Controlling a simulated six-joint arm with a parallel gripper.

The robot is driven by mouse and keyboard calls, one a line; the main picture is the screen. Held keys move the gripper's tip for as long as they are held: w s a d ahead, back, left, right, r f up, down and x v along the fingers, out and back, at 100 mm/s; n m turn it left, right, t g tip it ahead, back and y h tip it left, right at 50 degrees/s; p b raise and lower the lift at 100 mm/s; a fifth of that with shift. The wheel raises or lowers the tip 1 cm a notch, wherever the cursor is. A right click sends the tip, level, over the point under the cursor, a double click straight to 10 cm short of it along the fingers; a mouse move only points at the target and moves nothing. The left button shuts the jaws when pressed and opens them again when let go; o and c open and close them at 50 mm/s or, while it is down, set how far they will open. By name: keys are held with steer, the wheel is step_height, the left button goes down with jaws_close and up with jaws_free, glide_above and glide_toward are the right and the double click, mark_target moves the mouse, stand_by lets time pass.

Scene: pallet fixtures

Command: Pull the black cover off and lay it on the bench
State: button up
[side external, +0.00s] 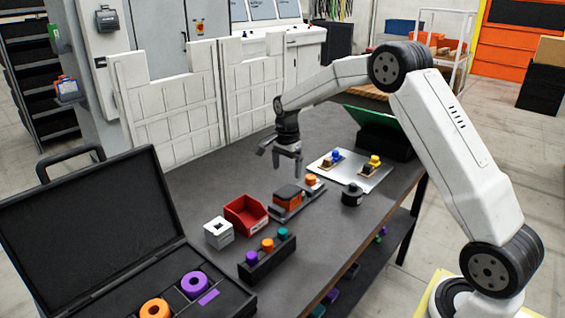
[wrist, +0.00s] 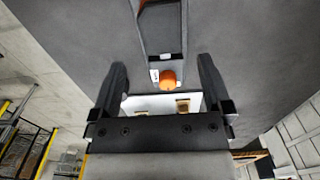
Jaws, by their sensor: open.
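An orange block with a black cover (side external: 289,193) on top sits on a dark grey pallet fixture (side external: 285,214) near the middle of the bench. An orange knob (side external: 311,180) stands at the fixture's far end. My gripper (side external: 288,168) is open and empty, pointing down, above the bench behind the fixture. In the wrist view the fixture lies ahead of my open fingers (wrist: 162,74), with the orange knob (wrist: 168,80) between the fingertips in the picture. Only a sliver of the orange block shows at the top edge there; the cover is not clear in that view.
A red bin (side external: 246,216), a white block (side external: 218,232) and a black rack of coloured knobs (side external: 266,262) stand in front. A black cylinder (side external: 352,195) and a silver plate (side external: 371,176) with parts are to the right. An open black case (side external: 110,235) lies left. Bare bench (side external: 215,180) lies behind.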

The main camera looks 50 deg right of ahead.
mark_target(286, 191)
steer(key=shift+f, duration=0.1)
steer(key=shift+f, duration=3.8)
jaws_close()
steer(key=shift+r, duration=0.65)
steer(key=shift+r, duration=2.2)
